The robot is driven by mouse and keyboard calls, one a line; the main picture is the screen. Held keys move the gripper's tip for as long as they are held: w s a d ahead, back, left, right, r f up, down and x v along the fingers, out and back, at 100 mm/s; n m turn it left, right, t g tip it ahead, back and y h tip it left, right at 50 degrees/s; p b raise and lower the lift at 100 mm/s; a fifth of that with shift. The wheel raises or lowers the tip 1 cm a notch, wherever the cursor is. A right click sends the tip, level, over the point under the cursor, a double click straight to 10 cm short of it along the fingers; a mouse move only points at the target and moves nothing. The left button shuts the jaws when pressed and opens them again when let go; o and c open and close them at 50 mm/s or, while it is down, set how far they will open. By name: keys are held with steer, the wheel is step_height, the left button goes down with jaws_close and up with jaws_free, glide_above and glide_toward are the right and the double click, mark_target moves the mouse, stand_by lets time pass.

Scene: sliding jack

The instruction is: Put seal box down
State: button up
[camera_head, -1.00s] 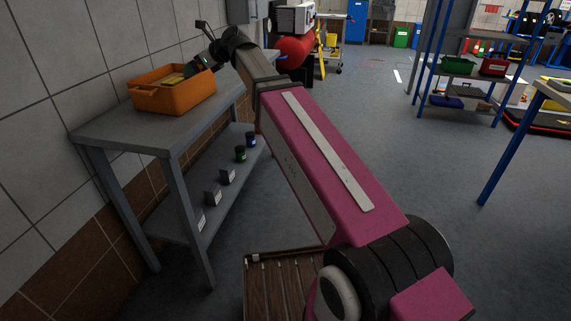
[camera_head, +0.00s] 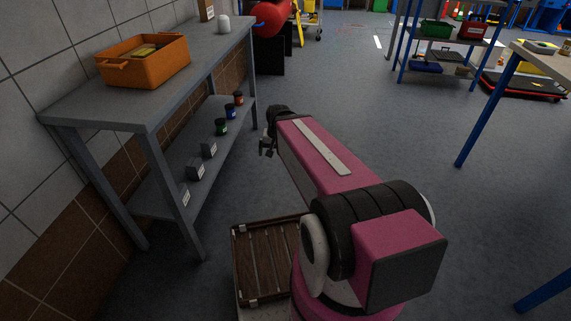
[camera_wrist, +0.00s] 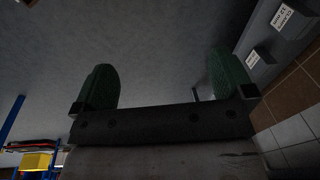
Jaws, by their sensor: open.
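My gripper (camera_head: 267,146) is low in front of the grey bench, right of its lower shelf, with nothing in it. In the wrist view my gripper (camera_wrist: 164,82) shows two green finger pads wide apart with bare floor between them. An orange bin (camera_head: 150,72) stands on the bench top with yellowish items (camera_head: 145,52) inside. Small labelled grey boxes (camera_head: 194,168) stand on the lower shelf; one box (camera_wrist: 282,22) in the wrist view reads clamps 12 mm. I cannot tell which thing is the seal box.
The grey bench (camera_head: 75,106) runs along the tiled wall. Several small jars, including a green one (camera_head: 221,127), stand on its lower shelf. Open floor lies right of the bench, before a blue-framed rack (camera_head: 403,50).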

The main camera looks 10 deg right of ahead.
steer(key=s+d+f+n+g+h, duration=0.1)
steer(key=s+d+f+n, duration=0.1)
steer(key=s+d+f, duration=0.1)
steer(key=shift+s+d+f+n, duration=0.15)
steer(key=shift+s+d+n, duration=0.1)
steer(key=shift+s+n, duration=0.25)
